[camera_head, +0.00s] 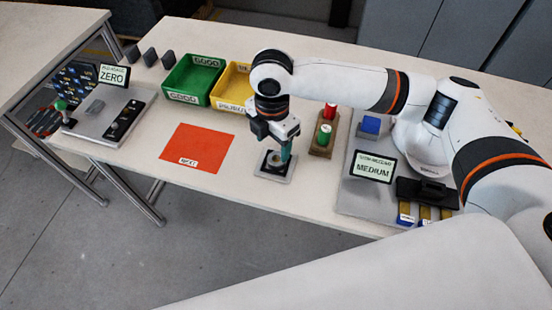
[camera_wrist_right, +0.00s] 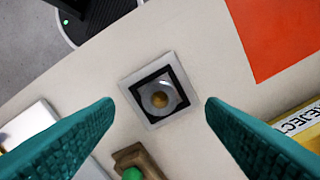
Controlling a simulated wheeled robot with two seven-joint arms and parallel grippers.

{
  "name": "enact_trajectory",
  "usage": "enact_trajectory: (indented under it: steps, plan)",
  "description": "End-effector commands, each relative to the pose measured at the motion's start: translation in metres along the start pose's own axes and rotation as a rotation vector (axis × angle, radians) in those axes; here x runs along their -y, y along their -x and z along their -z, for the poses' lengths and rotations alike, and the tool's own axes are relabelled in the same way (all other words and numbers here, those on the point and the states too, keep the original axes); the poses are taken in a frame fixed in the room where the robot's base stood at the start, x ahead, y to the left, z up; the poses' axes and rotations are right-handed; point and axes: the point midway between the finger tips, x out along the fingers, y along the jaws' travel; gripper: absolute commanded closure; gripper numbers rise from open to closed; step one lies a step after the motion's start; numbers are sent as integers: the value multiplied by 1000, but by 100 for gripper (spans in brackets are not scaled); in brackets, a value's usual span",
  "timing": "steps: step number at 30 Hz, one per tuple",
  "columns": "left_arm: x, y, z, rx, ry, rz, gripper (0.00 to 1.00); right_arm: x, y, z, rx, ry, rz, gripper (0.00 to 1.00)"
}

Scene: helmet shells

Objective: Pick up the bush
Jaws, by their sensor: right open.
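The bush appears to be the round grey ring with a brown centre, seen in the right wrist view (camera_wrist_right: 160,98). It sits inside a black square frame on a light square plate (camera_wrist_right: 134,83). In the head view the plate (camera_head: 264,172) lies on the table's front part, and the bush on it is small and partly hidden. My right gripper (camera_head: 286,156) points down over the plate. Its teal fingers stand apart in the wrist view, one on each side of the bush, with nothing between them. My left gripper is not in view.
An orange-red reject mat (camera_head: 198,148) lies left of the plate. Green (camera_head: 192,80) and yellow (camera_head: 233,84) bins stand behind. A wooden stand (camera_head: 322,143) with red and green pieces is close on the right. A grey station with a MEDIUM display (camera_head: 372,166) is further right.

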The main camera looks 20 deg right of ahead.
Motion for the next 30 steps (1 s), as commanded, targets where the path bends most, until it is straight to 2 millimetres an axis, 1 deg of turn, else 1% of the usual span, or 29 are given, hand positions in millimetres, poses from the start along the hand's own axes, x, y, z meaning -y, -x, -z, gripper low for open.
enact_trajectory:
  steps: [1,7,12,15,18,24,26,30]
  plan:
    - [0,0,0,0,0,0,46,0,-6,0,1,-1,-1,35]
    - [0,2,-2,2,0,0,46,-1,-20,2,1,-3,-1,35]
    - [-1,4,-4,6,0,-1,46,-2,-47,5,0,-2,-2,35]
    - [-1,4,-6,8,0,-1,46,-2,-58,4,0,-1,1,35]
    - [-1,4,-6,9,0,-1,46,-2,-64,4,0,-1,0,35]
    - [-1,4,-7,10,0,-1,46,-2,-64,4,0,0,2,35]
    - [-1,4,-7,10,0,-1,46,-2,-64,4,0,0,2,43]
    - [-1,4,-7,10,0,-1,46,-2,-63,4,0,0,2,66]
